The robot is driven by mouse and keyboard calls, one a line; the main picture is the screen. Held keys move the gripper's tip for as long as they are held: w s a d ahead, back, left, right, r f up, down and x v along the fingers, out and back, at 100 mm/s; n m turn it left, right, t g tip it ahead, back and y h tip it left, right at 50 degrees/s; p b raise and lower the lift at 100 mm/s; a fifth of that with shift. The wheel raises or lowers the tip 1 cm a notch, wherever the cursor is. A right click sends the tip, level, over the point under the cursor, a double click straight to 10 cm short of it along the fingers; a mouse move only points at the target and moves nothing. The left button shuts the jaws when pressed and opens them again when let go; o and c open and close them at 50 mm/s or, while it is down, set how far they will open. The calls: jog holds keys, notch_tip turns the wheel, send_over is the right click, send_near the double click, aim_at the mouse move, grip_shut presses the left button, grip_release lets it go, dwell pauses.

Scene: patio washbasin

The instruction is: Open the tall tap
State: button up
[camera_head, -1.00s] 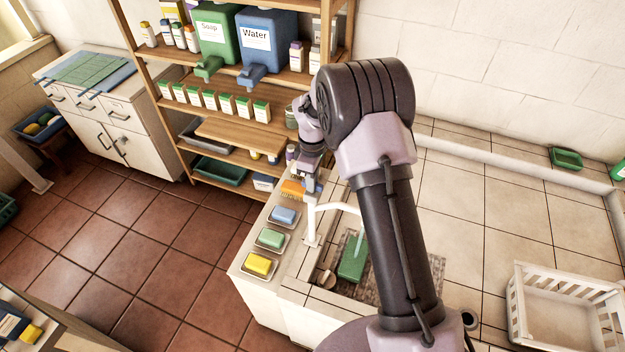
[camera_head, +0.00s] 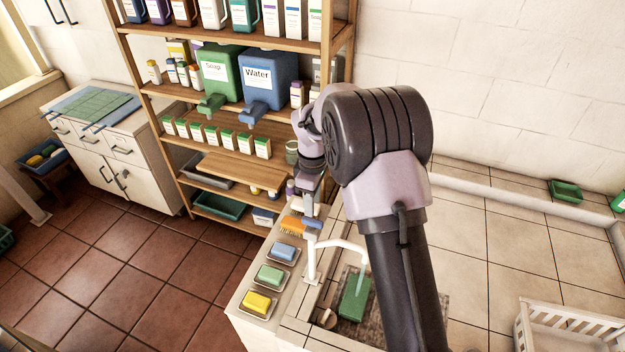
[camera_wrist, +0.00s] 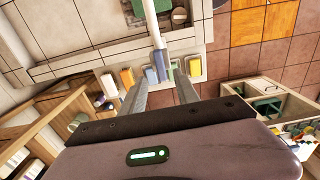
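The tall tap (camera_head: 312,262) is white, with an upright post and a spout reaching right over the basin. A pale streak, looking like running water, hangs below the spout end. In the wrist view the white tap (camera_wrist: 152,22) comes down from the top, just beyond my fingers. My gripper (camera_wrist: 160,82) is open, with its two fingers apart and nothing clearly held. In the head view my gripper (camera_head: 309,202) is above and behind the tap post, partly hidden by my arm. A blue piece shows beside it; I cannot tell whether it belongs to the tap.
Blue, green (camera_head: 270,275) and yellow (camera_head: 257,302) sponges lie in dishes left of the tap. A green block (camera_head: 354,298) is in the basin. A wooden shelf (camera_head: 235,133) stands behind; a white basket (camera_head: 565,325) is at right.

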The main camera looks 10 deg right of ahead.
notch_tip(320, 180, up, 11)
jog(key=shift+f+p, duration=0.15)
jog(key=shift+p, duration=0.15)
